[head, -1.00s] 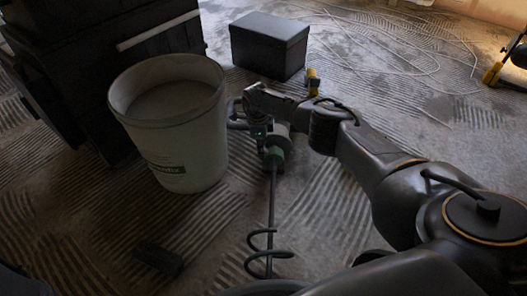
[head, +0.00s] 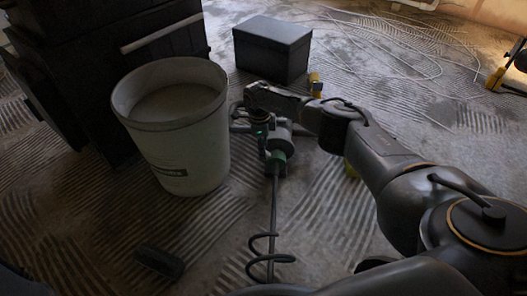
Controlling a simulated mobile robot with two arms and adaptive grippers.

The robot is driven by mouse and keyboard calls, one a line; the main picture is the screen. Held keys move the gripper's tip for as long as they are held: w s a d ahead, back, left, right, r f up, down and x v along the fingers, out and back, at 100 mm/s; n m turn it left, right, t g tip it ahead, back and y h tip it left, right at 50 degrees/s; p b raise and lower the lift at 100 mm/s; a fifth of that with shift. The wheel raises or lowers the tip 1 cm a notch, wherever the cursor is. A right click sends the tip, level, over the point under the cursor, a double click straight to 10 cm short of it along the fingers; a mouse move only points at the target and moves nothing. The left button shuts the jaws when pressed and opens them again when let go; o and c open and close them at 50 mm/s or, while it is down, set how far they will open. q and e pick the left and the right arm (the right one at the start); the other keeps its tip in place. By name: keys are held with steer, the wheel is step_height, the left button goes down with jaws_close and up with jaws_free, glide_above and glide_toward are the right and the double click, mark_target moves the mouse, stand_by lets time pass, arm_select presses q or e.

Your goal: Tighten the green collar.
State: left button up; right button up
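My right gripper (head: 258,117) is at the mixer's grey body, just behind the green collar, reached by my dark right arm from the right. Its fingers are small, dark and partly hidden against the mixer, so I cannot tell whether they are closed on it. My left gripper is not in view.
A white bucket (head: 185,150) of pale material stands left of the mixer. A dark lidded box (head: 271,50) stands behind it. Dark stacked cases fill the upper left. A small dark block (head: 159,262) lies at the lower left. White cable loops lie on the ridged floor at the upper right.

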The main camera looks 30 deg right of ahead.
step_height(320, 180, up, 5)
steer(key=shift+w+a+f, duration=0.1)
steer(key=shift+a, duration=0.05)
steer(key=shift+r, duration=0.25)
stand_by(0.4)
